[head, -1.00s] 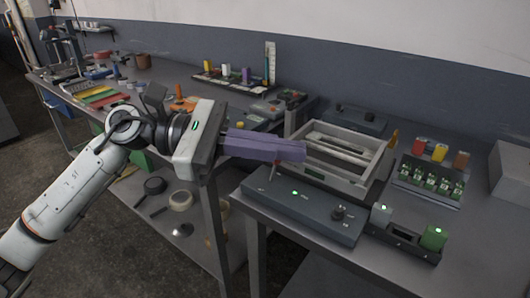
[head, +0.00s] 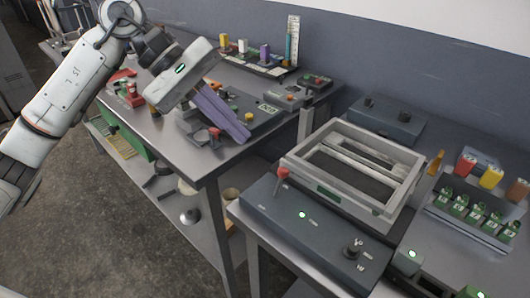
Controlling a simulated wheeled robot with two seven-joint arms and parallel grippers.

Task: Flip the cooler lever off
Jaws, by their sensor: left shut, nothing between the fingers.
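A dark grey control box (head: 315,237) stands at the front of the right table. A short lever with a red tip (head: 282,172) rises from its left back end, leaning slightly. A small green light (head: 302,214) glows beside it, and a black knob (head: 353,248) sits at the box's right end. The light grey open frame with crossbars (head: 300,160), perhaps the cooler, stands behind the box. My left gripper (head: 243,135) is shut and empty, its purple fingers together over the left table, apart from the lever. My right gripper is out of view.
Behind the frame stands another dark box with knobs (head: 388,118). A rack of green-labelled pieces (head: 471,215) and coloured blocks stand to the right. The left table holds a small button box (head: 318,82) and a block tray. A gap separates the tables.

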